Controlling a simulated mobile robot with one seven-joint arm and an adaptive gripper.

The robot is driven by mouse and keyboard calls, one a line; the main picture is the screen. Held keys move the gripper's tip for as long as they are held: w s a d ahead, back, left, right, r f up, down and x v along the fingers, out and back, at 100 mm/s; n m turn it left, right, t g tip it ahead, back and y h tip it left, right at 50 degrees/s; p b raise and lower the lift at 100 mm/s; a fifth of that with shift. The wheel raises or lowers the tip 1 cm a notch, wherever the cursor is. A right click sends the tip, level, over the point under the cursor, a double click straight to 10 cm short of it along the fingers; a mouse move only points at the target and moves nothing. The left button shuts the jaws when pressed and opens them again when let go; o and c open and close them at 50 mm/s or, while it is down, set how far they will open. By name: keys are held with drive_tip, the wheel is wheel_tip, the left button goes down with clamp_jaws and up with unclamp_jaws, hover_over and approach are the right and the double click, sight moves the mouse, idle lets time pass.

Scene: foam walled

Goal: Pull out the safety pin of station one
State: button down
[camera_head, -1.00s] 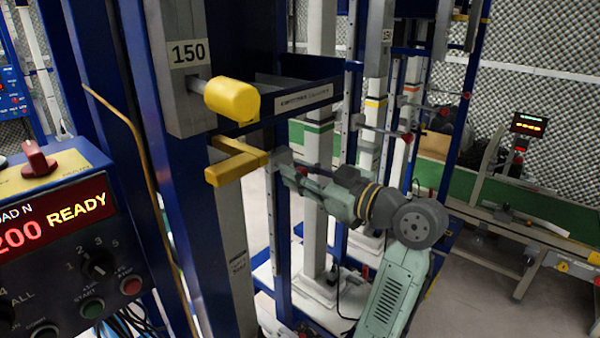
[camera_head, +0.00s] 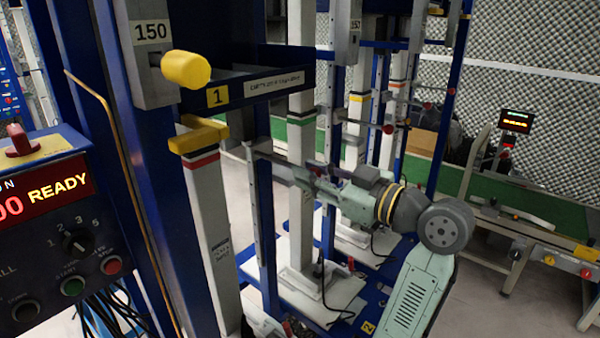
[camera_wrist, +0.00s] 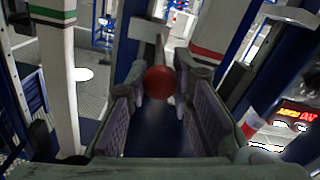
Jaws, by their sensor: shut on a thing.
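The station one post carries a blue shelf with a yellow "1" plate (camera_head: 217,97). In the wrist view a red ball knob (camera_wrist: 160,82), the handle of the safety pin, sits between the two fingers of my gripper (camera_wrist: 158,90). The fingers are shut on it. In the head view my gripper (camera_head: 290,168) points left at the grey rail (camera_head: 264,215) beside the station one column. The knob is hidden there by my fingers. The pin's shaft is not clear, so I cannot tell how deep it sits in its hole.
A yellow cylinder (camera_head: 185,69) juts out under the "150" block, above a yellow bracket (camera_head: 198,134). A control box reading "READY" (camera_head: 58,187) stands at left. Similar pins with red knobs (camera_head: 388,129) show on stations behind. Grey floor is open at right.

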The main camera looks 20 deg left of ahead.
drive_tip(key=shift+d, duration=0.15)
drive_tip(key=c, duration=1.6)
unclamp_jaws()
drive_tip(key=shift+d, duration=0.15)
drive_tip(key=shift+c, duration=0.2)
drive_tip(key=shift+o, duration=1.2)
drive_tip(key=shift+s, duration=0.1)
drive_tip(key=v, duration=1.1)
drive_tip(key=shift+d, duration=0.4)
drive_tip(key=shift+s, duration=0.1)
